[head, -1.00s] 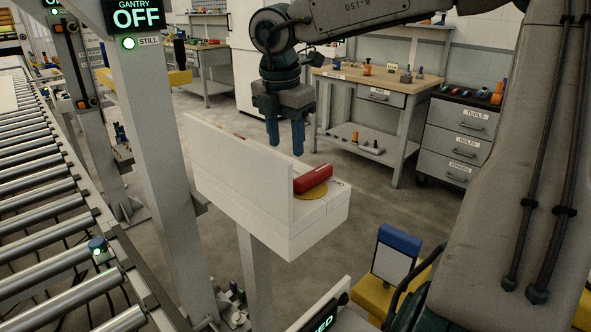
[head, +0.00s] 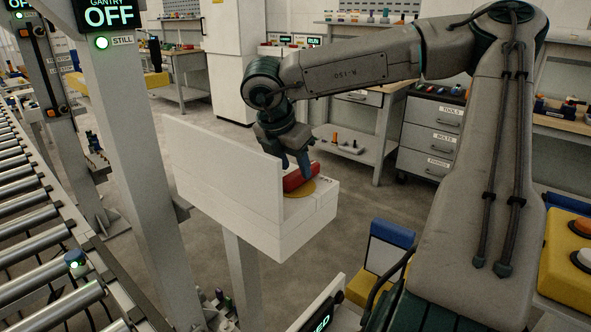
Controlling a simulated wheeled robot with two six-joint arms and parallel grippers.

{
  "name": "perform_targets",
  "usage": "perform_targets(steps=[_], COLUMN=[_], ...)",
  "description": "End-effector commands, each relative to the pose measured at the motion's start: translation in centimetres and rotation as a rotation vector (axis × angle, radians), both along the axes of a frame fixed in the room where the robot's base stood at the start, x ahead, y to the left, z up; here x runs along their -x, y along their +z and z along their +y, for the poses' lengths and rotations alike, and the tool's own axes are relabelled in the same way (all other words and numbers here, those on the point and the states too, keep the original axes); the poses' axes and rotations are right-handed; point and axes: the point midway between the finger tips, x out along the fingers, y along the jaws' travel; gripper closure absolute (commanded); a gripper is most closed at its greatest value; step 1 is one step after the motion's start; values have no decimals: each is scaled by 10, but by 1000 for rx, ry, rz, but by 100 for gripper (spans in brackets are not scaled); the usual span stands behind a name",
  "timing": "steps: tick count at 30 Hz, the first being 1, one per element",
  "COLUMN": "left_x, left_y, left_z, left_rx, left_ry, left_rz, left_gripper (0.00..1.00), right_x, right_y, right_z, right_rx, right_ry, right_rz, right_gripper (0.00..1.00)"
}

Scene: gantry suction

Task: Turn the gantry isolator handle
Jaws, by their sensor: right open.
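The isolator handle is a red bar (head: 301,178) over a yellow round plate (head: 307,190). It sits on the light box (head: 290,235) fixed to a post, and the box's tall white panel (head: 222,172) stands on the left. My right gripper (head: 294,164) is open, pointing down, with its blue fingers at the far end of the red handle. The panel's edge hides part of the near finger and the handle's left end. I cannot tell whether the fingers touch the handle. My left gripper is not in view.
A sign reading GANTRY OFF (head: 108,14) with a green STILL lamp (head: 102,43) is on the grey post at the left. A roller conveyor (head: 30,220) runs along the left edge. A workbench and a drawer cabinet (head: 432,135) stand behind, with open floor between.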

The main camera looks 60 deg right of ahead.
Motion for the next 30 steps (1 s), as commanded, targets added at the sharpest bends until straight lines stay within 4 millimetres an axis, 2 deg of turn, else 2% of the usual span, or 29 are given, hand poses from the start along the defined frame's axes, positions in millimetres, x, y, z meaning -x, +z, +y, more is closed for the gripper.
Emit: perform_targets(steps=[6,18,20,25,30], left_x=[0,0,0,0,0], left_y=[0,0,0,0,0], left_z=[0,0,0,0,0], left_rx=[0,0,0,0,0], left_ry=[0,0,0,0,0], left_rz=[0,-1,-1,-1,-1], left_gripper=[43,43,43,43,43], right_x=[1,1,1,1,1], right_y=[-16,-20,-20,-20,-20], right_z=[-6,-8,-8,-8,-8], right_rx=[-2,0,0,0,0], right_ry=[-1,-1,-1,-1,-1], right_rz=[-1,-1,-1,-1,-1], right_gripper=[55,55,64,98,100])
